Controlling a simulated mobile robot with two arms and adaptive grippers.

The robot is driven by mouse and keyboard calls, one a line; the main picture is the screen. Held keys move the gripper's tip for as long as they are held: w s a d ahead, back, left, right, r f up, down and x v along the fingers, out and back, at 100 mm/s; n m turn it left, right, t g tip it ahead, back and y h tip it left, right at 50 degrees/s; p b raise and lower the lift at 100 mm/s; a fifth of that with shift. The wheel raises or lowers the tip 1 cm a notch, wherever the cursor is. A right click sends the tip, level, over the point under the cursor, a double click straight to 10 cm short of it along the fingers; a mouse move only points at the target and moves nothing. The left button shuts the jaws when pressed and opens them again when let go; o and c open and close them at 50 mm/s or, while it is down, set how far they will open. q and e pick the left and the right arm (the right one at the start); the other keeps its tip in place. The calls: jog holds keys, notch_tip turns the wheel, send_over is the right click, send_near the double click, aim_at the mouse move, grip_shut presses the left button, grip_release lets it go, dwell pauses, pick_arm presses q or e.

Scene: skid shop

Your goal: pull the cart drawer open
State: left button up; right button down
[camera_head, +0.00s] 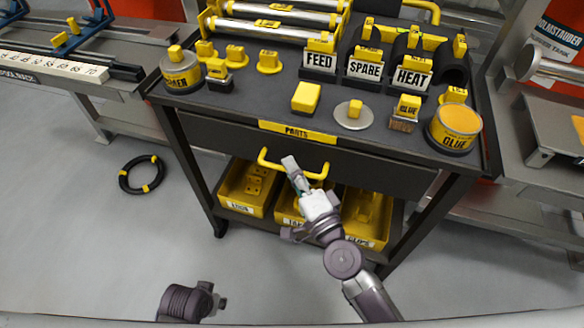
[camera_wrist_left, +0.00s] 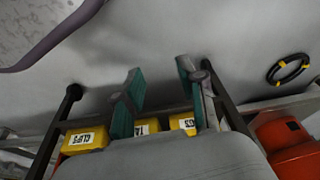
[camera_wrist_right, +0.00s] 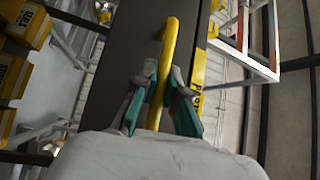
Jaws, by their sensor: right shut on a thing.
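The cart drawer (camera_head: 370,172) is a dark front below the cart's top, under the yellow PARTS label (camera_head: 298,132). It looks closed in the head view. Its yellow bar handle (camera_head: 265,160) runs across the front. My right gripper (camera_head: 292,168) is at the middle of the handle. In the right wrist view my right gripper (camera_wrist_right: 160,95) has its teal-padded fingers on both sides of the yellow handle (camera_wrist_right: 170,50), shut on it. My left gripper (camera_wrist_left: 155,95) is open and empty in the left wrist view, apart from the cart. In the head view only part of the left arm shows, low down.
The cart top (camera_head: 250,95) holds several tins, blocks and signs, including a glue tin (camera_head: 455,128) at the right edge. Yellow bins (camera_head: 245,190) stand on the shelf below the drawer. A black ring (camera_head: 142,174) lies on the floor at left. The floor before the cart is clear.

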jog(key=shift+s, duration=0.15)
pick_arm(q)
jog(key=f, duration=0.2)
jog(key=s+f+p, duration=0.1)
jog(key=s+f, duration=0.1)
jog(key=f, duration=0.1)
jog(key=shift+a+f+p, duration=0.15)
jog(key=shift+f+p, duration=0.15)
jog(key=shift+p, duration=0.05)
pick_arm(e)
jog(key=s+a, duration=0.3)
jog(key=s, duration=0.7)
jog(key=s+a, duration=0.3)
jog(key=s, duration=0.7)
jog(key=shift+a, duration=0.3)
pick_arm(q)
jog(key=shift+s, duration=0.1)
